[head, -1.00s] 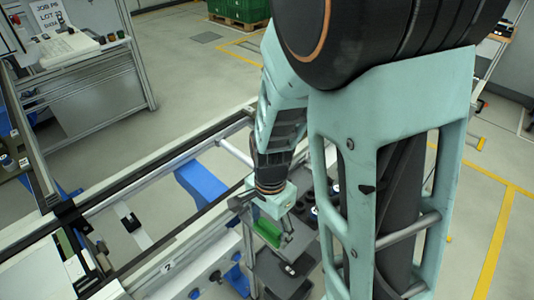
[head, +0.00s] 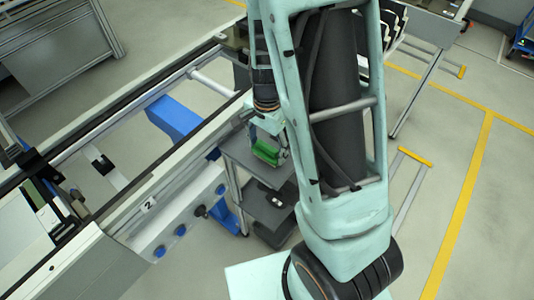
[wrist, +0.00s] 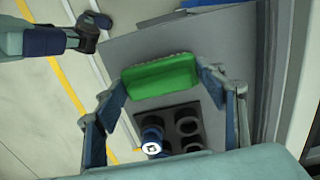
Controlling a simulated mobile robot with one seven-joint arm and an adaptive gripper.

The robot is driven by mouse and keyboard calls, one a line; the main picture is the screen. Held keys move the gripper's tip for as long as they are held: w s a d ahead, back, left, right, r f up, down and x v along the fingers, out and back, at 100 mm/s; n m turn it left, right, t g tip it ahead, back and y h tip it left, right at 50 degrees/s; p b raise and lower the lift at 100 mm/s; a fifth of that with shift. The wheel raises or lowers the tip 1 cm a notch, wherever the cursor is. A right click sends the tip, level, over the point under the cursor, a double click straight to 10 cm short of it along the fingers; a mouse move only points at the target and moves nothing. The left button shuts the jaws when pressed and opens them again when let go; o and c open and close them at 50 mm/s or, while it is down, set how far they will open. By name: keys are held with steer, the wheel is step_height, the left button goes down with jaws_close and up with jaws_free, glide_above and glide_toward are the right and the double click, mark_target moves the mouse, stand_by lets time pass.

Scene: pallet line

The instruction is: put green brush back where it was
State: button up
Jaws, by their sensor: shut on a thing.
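My gripper (head: 267,142) is shut on the green brush (head: 264,154), above the grey shelf stand (head: 237,151) beside the conveyor frame. In the wrist view the green brush (wrist: 160,77) lies crosswise between my two fingers. Beyond it is the grey shelf surface (wrist: 215,38). A dark holder with several round openings (wrist: 187,128) shows below the brush in that picture. A bottle with a white, dark-marked top (wrist: 152,147) is at the holder's left side. I cannot tell whether the brush touches the shelf. My arm hides part of the stand in the head view.
The conveyor frame (head: 160,178) with a label "2" runs along the stand's left side. A blue part (head: 180,122) sits within the frame. A small black and white item (head: 278,200) lies on the stand's lower shelf. Open floor with yellow lines (head: 465,200) is at right.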

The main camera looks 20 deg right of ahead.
mark_target(267, 146)
steer(key=shift+f, duration=0.5)
steer(key=shift+f, duration=0.1)
steer(key=shift+f, duration=0.15)
steer(key=o, duration=1.1)
steer(key=shift+r, duration=0.2)
step_height(267, 146, up, 12)
steer(key=p, duration=0.1)
